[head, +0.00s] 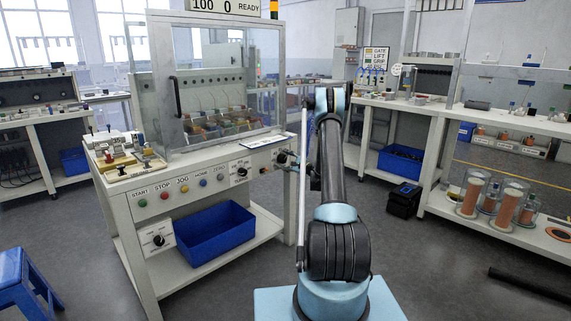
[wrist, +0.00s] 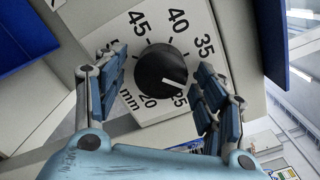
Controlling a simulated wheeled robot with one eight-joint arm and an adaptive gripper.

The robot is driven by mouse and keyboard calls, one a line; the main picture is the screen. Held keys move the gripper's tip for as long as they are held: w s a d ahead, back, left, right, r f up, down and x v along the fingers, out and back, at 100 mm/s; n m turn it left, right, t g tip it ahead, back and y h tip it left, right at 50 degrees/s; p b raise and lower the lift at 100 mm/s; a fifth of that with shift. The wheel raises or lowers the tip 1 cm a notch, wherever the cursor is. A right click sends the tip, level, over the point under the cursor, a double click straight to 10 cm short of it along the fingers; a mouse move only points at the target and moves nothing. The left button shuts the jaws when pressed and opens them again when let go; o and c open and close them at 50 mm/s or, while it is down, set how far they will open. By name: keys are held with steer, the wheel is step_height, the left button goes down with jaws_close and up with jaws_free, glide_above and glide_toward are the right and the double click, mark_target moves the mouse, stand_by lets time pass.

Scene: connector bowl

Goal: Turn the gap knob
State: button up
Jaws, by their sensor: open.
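The gap knob (wrist: 163,71) is a round black dial on a pale panel, marked in mm with numbers such as 20, 25, 35, 40 and 45. Its white pointer mark is toward the lower right, near the 25. My gripper (wrist: 163,85) is open in the wrist view, with one finger to the left of the knob and one to the right. I see no clear contact between the fingers and the knob. The right finger covers part of the scale. In the head view my arm hides my gripper, and a black knob (head: 281,158) shows at the panel's right end.
The machine's front panel holds coloured buttons and another black knob (head: 241,172). A lower knob (head: 158,240) sits on a white plate near a blue bin (head: 215,237). A clear guarded cabinet stands above. A blue stool (head: 25,283) is at the left; grey floor is open around.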

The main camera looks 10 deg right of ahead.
steer(key=c, duration=1.1)
steer(key=shift+o, duration=0.2)
steer(key=shift+n, duration=0.3)
steer(key=o, duration=1.1)
steer(key=shift+c, duration=0.2)
steer(key=v, duration=1.2)
steer(key=shift+d, duration=0.1)
